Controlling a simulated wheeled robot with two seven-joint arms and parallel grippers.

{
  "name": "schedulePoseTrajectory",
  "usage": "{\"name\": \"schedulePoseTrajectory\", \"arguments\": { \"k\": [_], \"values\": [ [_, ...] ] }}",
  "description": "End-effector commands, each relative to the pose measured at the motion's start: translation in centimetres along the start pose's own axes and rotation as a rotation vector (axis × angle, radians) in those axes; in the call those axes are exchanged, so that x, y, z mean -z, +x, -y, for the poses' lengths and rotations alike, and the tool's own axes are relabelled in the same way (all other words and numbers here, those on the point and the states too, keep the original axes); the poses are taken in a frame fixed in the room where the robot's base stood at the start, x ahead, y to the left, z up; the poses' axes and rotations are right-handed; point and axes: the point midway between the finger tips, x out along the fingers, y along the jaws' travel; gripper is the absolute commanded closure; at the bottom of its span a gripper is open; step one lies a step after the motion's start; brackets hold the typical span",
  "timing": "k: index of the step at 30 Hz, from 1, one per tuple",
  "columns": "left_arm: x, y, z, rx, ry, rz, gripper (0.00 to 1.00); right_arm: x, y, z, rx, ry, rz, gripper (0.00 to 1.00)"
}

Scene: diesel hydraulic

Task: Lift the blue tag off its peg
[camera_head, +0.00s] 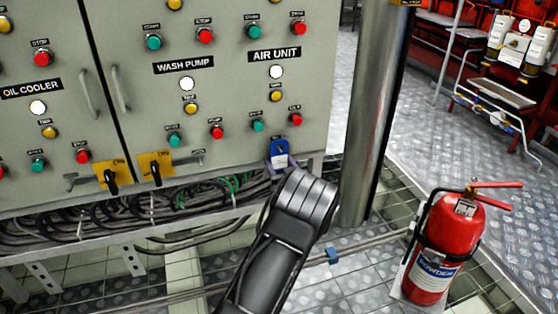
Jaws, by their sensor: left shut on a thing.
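The blue tag (279,150) is at the lower right of the grey control cabinet, below the AIR UNIT buttons. It has a white label on its lower part. My left gripper (281,162) is at the tag and shut on it, with a finger showing on either side of its lower end. My left arm's dark wrist hides most of the gripper. The peg is not clearly visible, so I cannot tell whether the tag still hangs on it. My right gripper is not in view.
Black cables (130,215) run in a tray under the cabinet (230,110). A steel pillar (372,110) stands just right of the cabinet. A red fire extinguisher (447,245) stands at the lower right. Yellow-plated switches (155,163) are left of the tag.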

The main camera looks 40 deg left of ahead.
Motion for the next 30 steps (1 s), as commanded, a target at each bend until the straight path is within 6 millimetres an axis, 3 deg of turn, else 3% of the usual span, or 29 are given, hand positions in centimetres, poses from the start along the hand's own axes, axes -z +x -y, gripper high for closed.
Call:
{"name": "schedulePoseTrajectory", "arguments": {
  "k": [7, 30],
  "values": [
    [0.7, -0.4, -0.1, 0.001, -0.005, -0.013, 0.79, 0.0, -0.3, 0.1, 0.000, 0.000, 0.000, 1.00],
    [0.4, -3.8, -0.1, 0.000, -0.003, -0.007, 0.79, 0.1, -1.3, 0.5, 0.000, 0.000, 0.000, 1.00]
  ]
}}
